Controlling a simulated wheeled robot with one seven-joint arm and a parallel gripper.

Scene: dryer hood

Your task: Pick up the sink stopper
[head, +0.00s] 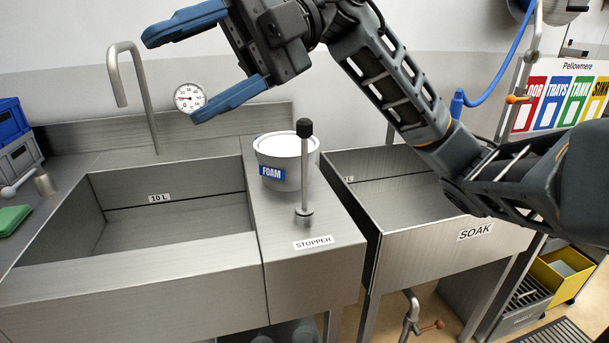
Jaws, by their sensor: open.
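The sink stopper (305,178) stands upright on the steel ledge between the two basins. It has a thin metal rod, a black knob on top and a round metal base, just behind a label reading STOPPER. My gripper (172,78) is open and empty, with two blue fingers pointing left. It is raised above the back of the left basin, up and to the left of the stopper, and touches nothing that I can see.
A white FOAM tub (278,168) stands close behind and left of the stopper. The left basin (60,283) and the SOAK basin (420,245) flank the ledge. A curved faucet (142,85) rises behind the left basin. A gauge (189,97) is on the wall.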

